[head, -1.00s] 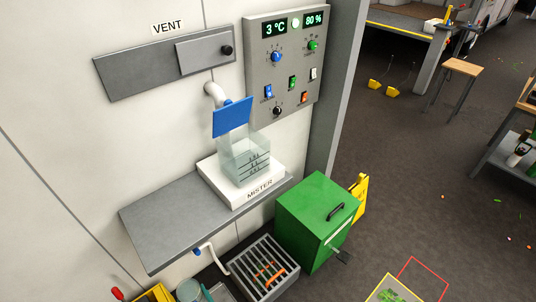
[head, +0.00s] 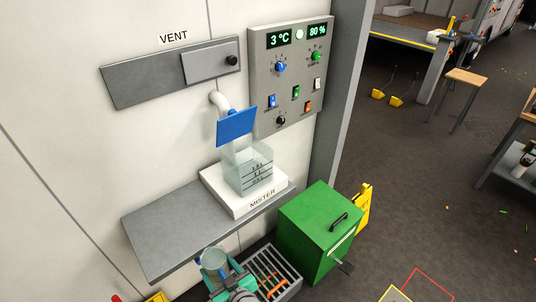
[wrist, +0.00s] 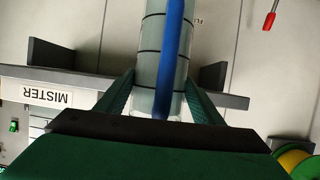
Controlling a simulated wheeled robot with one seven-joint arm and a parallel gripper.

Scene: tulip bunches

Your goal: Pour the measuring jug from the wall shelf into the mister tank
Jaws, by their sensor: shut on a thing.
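The clear measuring jug (head: 214,259) has dark level lines and a blue handle; in the wrist view the jug (wrist: 150,65) lies between my fingers, its handle running down the middle. My gripper (head: 219,274) is shut on it, below and in front of the grey shelf, at the bottom of the head view. Whether the jug holds liquid is unclear. The mister tank (head: 248,172) is a clear box with level marks on a white base labelled MISTER (head: 262,200). Its blue flap (head: 236,127) stands raised above it. The jug is apart from the tank.
The grey shelf (head: 165,232) has bare room left of the mister. A white pipe (head: 220,102) comes from the wall behind the flap. A control panel (head: 292,75) hangs above right. A green bin (head: 318,225) and a slatted crate (head: 280,268) stand below.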

